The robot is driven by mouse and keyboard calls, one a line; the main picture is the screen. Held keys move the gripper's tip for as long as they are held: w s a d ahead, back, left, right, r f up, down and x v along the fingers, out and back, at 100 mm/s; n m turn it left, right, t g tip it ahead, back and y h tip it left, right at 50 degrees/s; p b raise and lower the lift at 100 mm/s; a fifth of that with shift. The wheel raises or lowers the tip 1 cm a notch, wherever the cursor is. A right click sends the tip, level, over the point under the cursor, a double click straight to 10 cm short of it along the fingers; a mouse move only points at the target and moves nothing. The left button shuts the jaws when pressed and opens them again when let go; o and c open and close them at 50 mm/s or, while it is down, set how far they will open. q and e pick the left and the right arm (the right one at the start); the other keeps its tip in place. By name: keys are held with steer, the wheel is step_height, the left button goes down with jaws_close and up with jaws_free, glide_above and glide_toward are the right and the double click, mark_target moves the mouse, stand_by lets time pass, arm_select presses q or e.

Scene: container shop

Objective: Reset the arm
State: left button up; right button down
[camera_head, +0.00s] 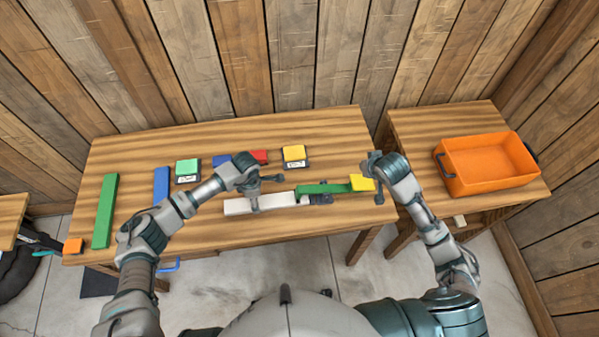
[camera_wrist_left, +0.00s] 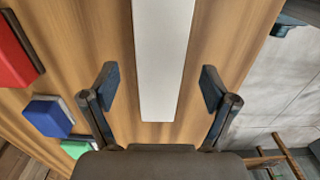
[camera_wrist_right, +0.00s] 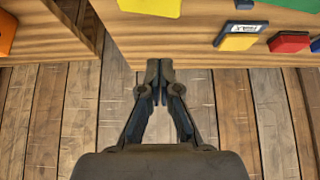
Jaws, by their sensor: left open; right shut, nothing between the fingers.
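My left gripper (camera_head: 254,195) is over the white bar on the main table. In the left wrist view its fingers (camera_wrist_left: 160,88) are spread, with the white bar (camera_wrist_left: 163,60) showing between them; they do not grip it. My right gripper (camera_head: 376,172) is at the right end of the main table, beside a yellow block (camera_head: 361,183). In the right wrist view its fingertips (camera_wrist_right: 159,72) are together with nothing between them, over the gap beside the table edge.
A green bar (camera_head: 323,188) lies between the white bar and the yellow block. Another green bar (camera_head: 105,211) and a blue bar (camera_head: 161,187) lie left. Small coloured blocks stand behind. An orange crate (camera_head: 487,184) sits on the right table. A wooden wall is behind.

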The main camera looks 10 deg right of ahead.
arm_select(q)
step_height(320, 180, up, 9)
steer(key=shift+d, duration=0.15)
